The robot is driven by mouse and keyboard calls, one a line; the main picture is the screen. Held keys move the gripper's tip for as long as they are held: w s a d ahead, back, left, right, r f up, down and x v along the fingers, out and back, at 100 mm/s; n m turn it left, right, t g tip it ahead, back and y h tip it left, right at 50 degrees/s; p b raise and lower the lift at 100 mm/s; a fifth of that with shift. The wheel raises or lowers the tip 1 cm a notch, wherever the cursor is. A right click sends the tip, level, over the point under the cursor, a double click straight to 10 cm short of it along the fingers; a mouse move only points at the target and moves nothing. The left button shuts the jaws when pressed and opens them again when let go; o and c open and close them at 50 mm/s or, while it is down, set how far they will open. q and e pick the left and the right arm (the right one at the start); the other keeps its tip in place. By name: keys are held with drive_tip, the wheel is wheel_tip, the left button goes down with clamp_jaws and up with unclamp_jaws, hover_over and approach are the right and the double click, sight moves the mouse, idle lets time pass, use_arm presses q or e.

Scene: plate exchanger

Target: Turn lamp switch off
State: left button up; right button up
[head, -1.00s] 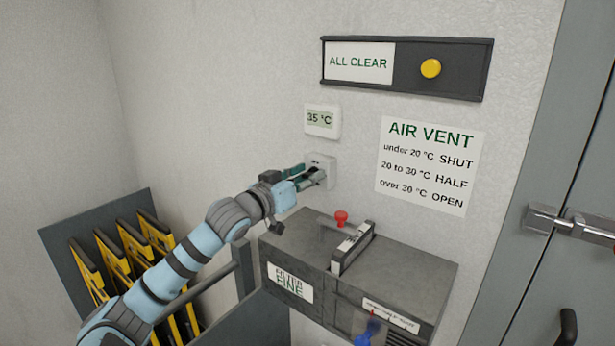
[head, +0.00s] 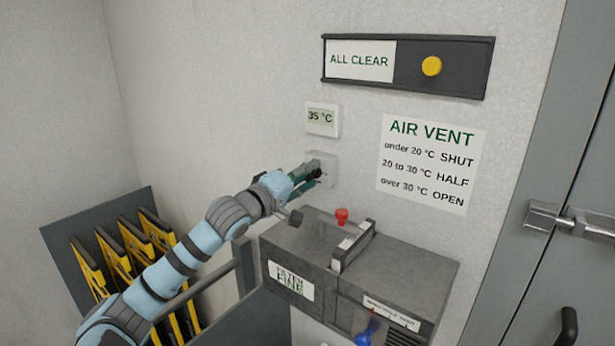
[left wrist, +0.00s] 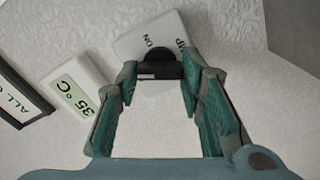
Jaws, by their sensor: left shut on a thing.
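The lamp switch (head: 330,168) is a small white box on the wall below the thermometer, partly hidden by my left gripper (head: 311,173) in the head view. The knob's exact setting is hard to tell. My right gripper is not in view.
A thermometer (head: 321,119) reading 35 °C is just above the switch. A grey filter box (head: 400,275) with a red knob (head: 341,216) juts out below. An ALL CLEAR panel (head: 408,66) and an AIR VENT sign (head: 430,163) are on the wall. Yellow-edged plates (head: 125,255) stand at left.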

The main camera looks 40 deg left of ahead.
use_arm(q)
drive_tip(key=n+b, duration=0.1)
drive_tip(key=n, duration=0.4)
idle(0.5)
drive_tip(key=o, duration=1.1)
drive_tip(key=shift+c, duration=0.2)
drive_tip(key=shift+o, duration=0.5)
drive_tip(key=shift+a, duration=0.1)
drive_tip(key=shift+f, duration=0.1)
